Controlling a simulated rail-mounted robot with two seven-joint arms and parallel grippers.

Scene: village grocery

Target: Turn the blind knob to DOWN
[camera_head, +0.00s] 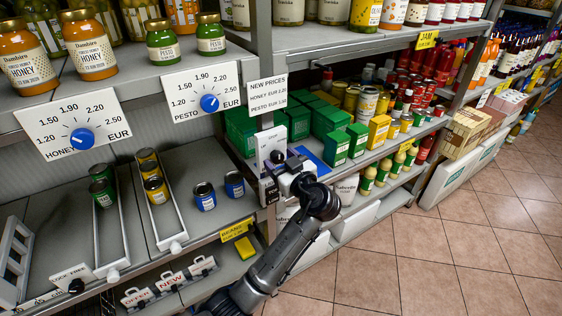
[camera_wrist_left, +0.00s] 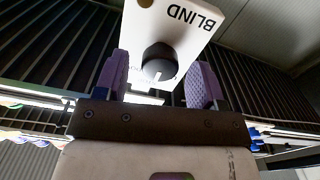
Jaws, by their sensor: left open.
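The black blind knob (camera_wrist_left: 158,62) sits on a white panel (camera_wrist_left: 178,22) marked BLIND, with the lettering upside down in the left wrist view. A white mark on the knob points to the bottom of that picture. Small lettering beside the knob is partly hidden and unreadable. My left gripper (camera_wrist_left: 162,78) is open, with one purple finger on each side of the knob and gaps between. In the head view the left gripper (camera_head: 283,170) is at the white panel (camera_head: 270,143) on the shelf post, and the knob is hard to make out. My right gripper is not in view.
Price dials with blue knobs (camera_head: 82,139) (camera_head: 209,103) hang on the shelf edge to the left. Green boxes (camera_head: 337,147) and jars fill the shelves right of the panel. The tiled floor (camera_head: 450,250) at right is clear.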

